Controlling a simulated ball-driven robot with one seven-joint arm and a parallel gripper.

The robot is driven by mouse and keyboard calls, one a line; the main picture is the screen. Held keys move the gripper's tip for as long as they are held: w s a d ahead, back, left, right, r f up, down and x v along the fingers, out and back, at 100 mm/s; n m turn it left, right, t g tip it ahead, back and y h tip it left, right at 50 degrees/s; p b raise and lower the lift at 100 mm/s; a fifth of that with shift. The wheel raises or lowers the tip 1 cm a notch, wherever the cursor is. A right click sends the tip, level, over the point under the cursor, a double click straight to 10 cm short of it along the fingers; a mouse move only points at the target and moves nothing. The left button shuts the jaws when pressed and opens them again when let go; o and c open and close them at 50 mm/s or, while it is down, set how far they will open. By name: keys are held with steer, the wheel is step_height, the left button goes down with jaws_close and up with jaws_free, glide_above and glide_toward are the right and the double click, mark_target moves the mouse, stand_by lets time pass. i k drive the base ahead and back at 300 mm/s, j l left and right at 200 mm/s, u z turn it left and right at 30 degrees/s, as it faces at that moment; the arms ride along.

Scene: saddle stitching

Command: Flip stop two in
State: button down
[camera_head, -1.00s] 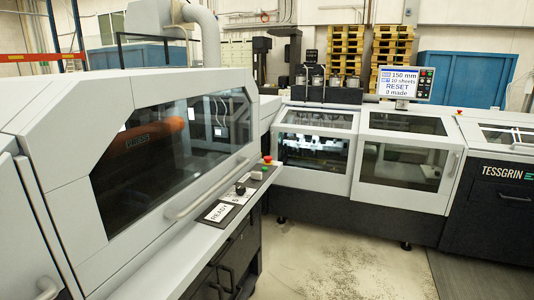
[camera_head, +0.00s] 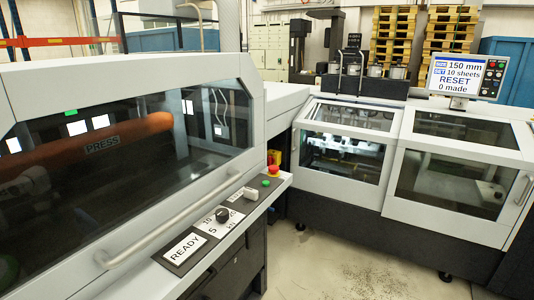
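No part labelled as stop two can be made out in this view. The long machine on the left has a window with an orange roller marked PRESS (camera_head: 100,143) behind it. Its control ledge carries a READY plate (camera_head: 184,249), a black knob (camera_head: 222,215) with a number scale, a white switch (camera_head: 250,193), a green button (camera_head: 265,183) and a red button (camera_head: 273,170). The stitching machine (camera_head: 340,158) stands across the aisle with its windows closed. Its screen (camera_head: 456,76) reads 150 mm, 10 sheets, RESET, 0 made. My gripper is not in view.
The left machine's grab handle (camera_head: 170,226) juts out along its front. Open floor (camera_head: 345,262) lies between the two machines. Stacked pallets (camera_head: 392,38) and a blue container (camera_head: 508,62) stand behind.

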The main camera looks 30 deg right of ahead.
mark_target(274, 169)
steer(key=i+l+u, duration=0.1)
steer(key=l, duration=0.4)
steer(key=i+l+u, duration=0.15)
steer(key=l, duration=0.4)
steer(key=l+u, duration=0.1)
steer(key=l, duration=0.4)
steer(key=i, duration=0.05)
